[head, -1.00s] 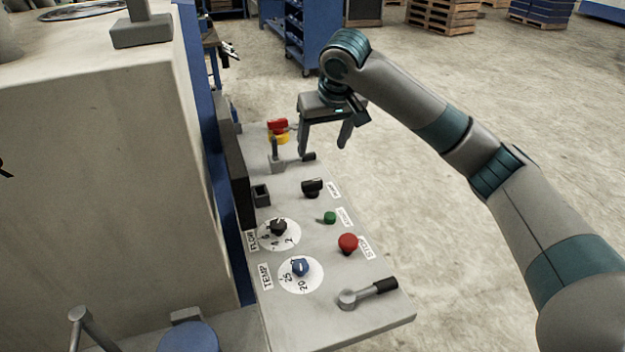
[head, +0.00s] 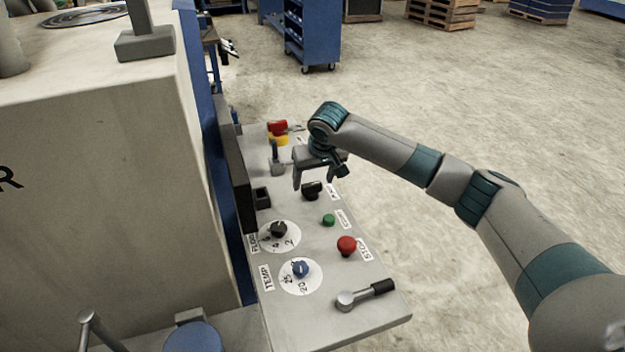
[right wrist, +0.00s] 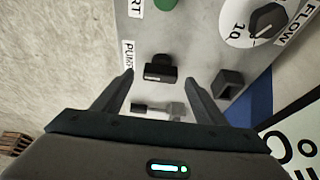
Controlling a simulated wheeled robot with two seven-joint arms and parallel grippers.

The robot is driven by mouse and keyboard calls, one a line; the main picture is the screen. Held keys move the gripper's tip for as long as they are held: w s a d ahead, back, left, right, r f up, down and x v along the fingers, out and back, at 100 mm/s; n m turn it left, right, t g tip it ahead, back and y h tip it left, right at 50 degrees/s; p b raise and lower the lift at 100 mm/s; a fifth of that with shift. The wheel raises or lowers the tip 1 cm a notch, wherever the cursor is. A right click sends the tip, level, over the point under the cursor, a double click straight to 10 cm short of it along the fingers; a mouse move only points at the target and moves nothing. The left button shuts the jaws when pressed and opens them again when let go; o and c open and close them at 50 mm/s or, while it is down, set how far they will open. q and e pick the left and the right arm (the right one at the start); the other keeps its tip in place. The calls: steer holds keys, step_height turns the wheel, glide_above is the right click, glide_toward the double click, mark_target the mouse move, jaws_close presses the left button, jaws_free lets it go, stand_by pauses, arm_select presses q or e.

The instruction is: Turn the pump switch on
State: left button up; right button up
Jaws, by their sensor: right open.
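The pump switch (head: 312,190) is a black knob on the grey control panel (head: 340,285), beside a white label at the panel's right edge. In the right wrist view the black switch (right wrist: 158,68) sits by a label partly reading "PUMP". My right gripper (head: 318,180) is over the panel, just behind the switch in the head view. In the right wrist view its two fingers (right wrist: 160,76) are apart and empty, with the switch showing between and just beyond their tips. I cannot tell whether they touch anything. My left gripper is not in view.
A green button (head: 328,220), a red stop button (head: 347,245), a flow knob (head: 279,229), a blue temp knob (head: 301,269) and a lever (head: 365,295) are nearer. An upright grey lever (head: 276,160) and a red-and-yellow switch (head: 278,130) are behind. Open floor lies right.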

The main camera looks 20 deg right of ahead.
mark_target(312, 188)
steer(key=shift+x, duration=1.2)
steer(key=c, duration=1.1)
steer(key=shift+o, duration=0.2)
